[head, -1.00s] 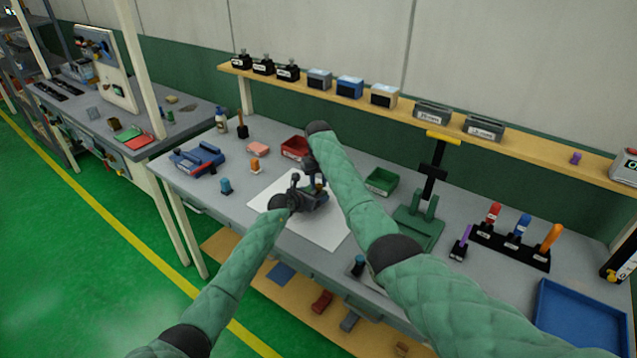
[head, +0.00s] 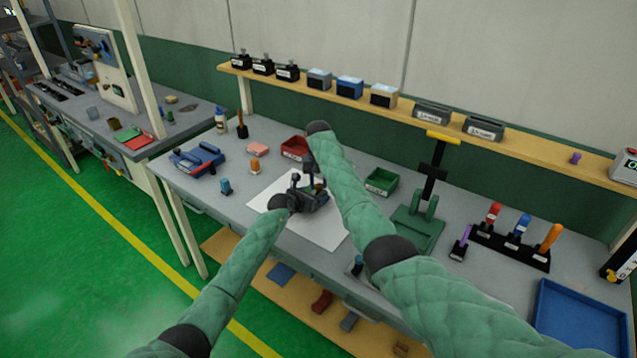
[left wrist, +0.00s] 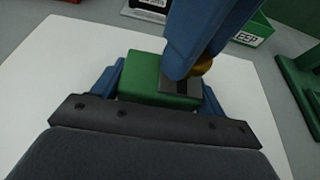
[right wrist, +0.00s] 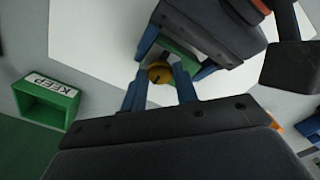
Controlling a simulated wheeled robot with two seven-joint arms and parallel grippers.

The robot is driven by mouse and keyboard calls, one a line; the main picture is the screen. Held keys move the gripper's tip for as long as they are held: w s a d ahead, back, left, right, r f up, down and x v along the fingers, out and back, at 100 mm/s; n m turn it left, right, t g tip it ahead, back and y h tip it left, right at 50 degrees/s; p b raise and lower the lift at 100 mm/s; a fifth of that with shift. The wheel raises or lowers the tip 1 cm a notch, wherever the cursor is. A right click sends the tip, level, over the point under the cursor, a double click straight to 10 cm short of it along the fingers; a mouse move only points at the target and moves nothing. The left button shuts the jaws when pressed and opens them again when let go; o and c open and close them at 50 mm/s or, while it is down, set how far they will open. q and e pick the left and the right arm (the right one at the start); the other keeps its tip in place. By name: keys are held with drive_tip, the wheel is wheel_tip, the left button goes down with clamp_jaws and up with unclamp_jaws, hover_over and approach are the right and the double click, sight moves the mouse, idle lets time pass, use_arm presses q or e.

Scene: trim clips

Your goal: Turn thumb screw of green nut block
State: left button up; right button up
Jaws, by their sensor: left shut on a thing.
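My left gripper (left wrist: 160,100) is shut on the green nut block (left wrist: 150,78), holding it above the white sheet; its blue fingers show on either side of the block. The brass thumb screw (right wrist: 160,72) is on the block and sits between the two blue fingers of my right gripper (right wrist: 162,75). Those fingers stand apart, with the screw between their tips; I cannot tell whether they touch it. In the left wrist view a blue right finger partly hides the screw (left wrist: 203,66). In the head view both grippers meet over the sheet, and the block is mostly hidden.
A white sheet (head: 325,235) lies below the grippers. A green bin marked KEEP (head: 381,182) and a red bin (head: 294,148) stand behind. A green press-like stand (head: 420,222) is to the right. A blue clamp-like thing (head: 197,160) lies at the left.

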sight(318, 185)
drive_tip(key=o, duration=0.4)
drive_tip(key=shift+c, duration=0.2)
drive_tip(key=shift+r, duration=0.15)
wheel_tip(318, 185, up, 12)
idle(0.4)
use_arm(q)
drive_tip(key=o, duration=1.2)
drive_tip(key=shift+c, duration=0.2)
drive_tip(key=shift+a, duration=0.1)
